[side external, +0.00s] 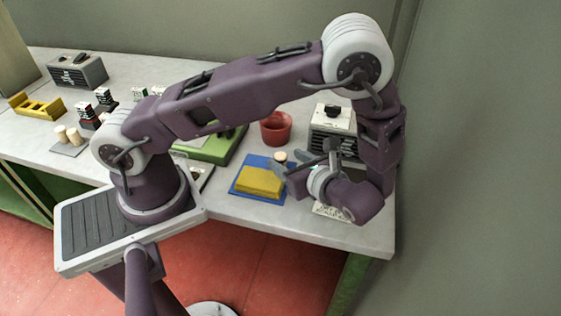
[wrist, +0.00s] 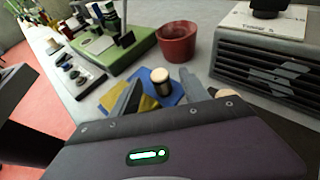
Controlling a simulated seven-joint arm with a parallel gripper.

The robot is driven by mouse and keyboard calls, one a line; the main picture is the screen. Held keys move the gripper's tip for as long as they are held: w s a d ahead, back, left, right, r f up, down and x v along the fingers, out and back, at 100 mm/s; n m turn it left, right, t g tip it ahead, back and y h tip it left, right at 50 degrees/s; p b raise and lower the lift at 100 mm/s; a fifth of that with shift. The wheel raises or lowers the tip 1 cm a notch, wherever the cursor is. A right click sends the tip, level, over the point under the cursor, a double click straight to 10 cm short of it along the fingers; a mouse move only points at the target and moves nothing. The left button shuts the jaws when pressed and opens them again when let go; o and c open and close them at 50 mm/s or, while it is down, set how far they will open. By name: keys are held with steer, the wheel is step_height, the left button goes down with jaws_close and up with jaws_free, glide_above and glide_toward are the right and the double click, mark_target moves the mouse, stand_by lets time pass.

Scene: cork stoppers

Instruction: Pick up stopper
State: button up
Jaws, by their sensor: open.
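A pale cork stopper (wrist: 160,75) shows in the wrist view, sitting atop a small dark, shiny cylinder; what lies below it is partly hidden. In the side view the stopper (side external: 280,157) shows just beyond my gripper, near the blue mat's back corner. My gripper (wrist: 159,80) is open, with one grey finger on each side of the stopper in the wrist view; I cannot tell whether either touches it. In the side view my gripper (side external: 300,161) is low over the bench's right part. The yellow block (side external: 259,181) lies on the blue mat (side external: 236,187), beside the stopper.
A red pot (side external: 276,128) stands behind the stopper. A vented grey box (wrist: 265,68) stands to the right. A green tray (side external: 212,151) lies left of the mat. Two pale corks (side external: 67,134) stand on a plate at far left. The bench's front right is mostly clear.

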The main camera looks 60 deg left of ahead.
mark_target(277, 154)
steer(key=x, duration=0.7)
jaws_close()
